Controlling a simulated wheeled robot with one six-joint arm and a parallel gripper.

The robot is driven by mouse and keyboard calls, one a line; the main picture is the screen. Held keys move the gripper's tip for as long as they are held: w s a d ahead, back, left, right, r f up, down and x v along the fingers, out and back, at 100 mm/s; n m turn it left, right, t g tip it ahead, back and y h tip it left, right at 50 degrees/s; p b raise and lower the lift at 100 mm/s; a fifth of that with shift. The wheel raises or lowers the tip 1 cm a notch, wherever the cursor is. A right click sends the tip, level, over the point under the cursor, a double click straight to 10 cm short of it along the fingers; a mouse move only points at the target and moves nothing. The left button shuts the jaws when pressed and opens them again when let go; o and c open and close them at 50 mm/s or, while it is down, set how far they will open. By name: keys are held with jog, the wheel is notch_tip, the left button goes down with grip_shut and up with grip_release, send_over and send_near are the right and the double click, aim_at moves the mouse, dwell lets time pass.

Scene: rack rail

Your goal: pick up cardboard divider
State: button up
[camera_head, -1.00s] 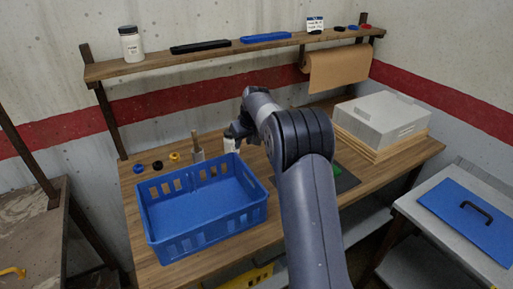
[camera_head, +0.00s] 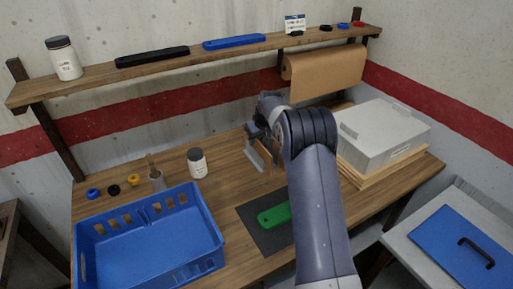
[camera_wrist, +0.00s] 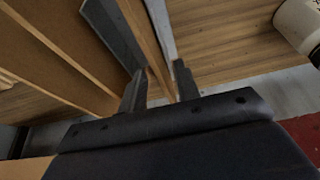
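A thin brown upright panel that looks like the cardboard divider (camera_wrist: 146,38) shows in the wrist view, running down between my two fingertips. My gripper (camera_wrist: 160,88) is open, with one finger on each side of the panel; I cannot tell whether either finger touches it. A dark grey panel (camera_wrist: 112,35) stands just left of it and a pale strip is just right. In the head view my gripper (camera_head: 256,137) is over upright thin panels (camera_head: 258,156) at the back of the bench, and my arm hides part of them.
A white jar (camera_head: 197,162) stands left of the panels. A blue crate (camera_head: 208,218) is at front left. A green piece (camera_head: 274,215) lies on a dark mat (camera_head: 250,233). A grey box (camera_head: 385,128) on wooden boards is at right. A shelf (camera_head: 100,82) spans the back.

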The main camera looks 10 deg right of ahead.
jog(key=shift+x, duration=1)
jog(key=shift+c, duration=0.4)
grip_shut()
